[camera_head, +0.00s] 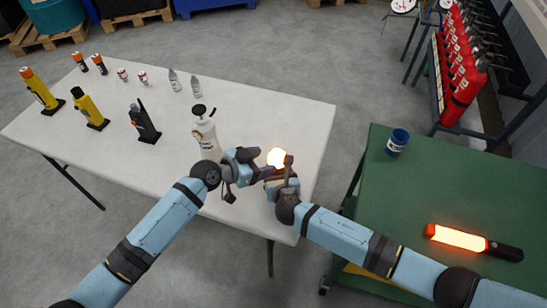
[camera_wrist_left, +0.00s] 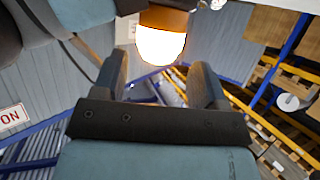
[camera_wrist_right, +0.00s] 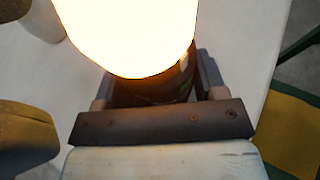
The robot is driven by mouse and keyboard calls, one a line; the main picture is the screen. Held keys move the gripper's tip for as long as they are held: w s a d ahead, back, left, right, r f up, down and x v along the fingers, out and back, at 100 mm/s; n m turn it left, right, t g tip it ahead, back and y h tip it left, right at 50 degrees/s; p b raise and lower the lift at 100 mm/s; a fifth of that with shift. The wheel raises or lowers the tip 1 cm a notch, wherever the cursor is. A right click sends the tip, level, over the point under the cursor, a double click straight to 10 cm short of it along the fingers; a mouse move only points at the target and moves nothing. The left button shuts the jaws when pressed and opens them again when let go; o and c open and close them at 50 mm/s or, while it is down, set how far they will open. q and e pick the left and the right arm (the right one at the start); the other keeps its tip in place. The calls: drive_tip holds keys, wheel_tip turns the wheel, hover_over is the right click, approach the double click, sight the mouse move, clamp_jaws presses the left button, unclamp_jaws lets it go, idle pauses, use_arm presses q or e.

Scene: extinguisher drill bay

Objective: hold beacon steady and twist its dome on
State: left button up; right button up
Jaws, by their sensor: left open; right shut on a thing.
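The beacon's dome (camera_head: 277,157) glows bright white-orange near the right end of the white table. My right gripper (camera_head: 282,174) is shut on the beacon's dark base (camera_wrist_right: 160,88), which shows between its fingers in the right wrist view. The glowing dome (camera_wrist_right: 135,35) stands over that base; glare hides the seam, so I cannot tell how it is seated. My left gripper (camera_head: 262,171) is open close to the left of the beacon. In the left wrist view the lit dome (camera_wrist_left: 162,45) shows beyond and between its two spread fingers, with no visible contact.
A cream pump sprayer (camera_head: 206,135) stands close to my left wrist. The white table (camera_head: 290,110) also holds a black radio (camera_head: 144,121), yellow torches (camera_head: 90,110) and small bottles. The green bench (camera_head: 450,190) at right bears a blue jar (camera_head: 397,142) and a glowing baton (camera_head: 460,238).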

use_arm(q)
drive_tip(key=v, duration=0.6)
use_arm(e)
drive_tip(key=o, duration=1.2)
drive_tip(key=shift+o, duration=0.2)
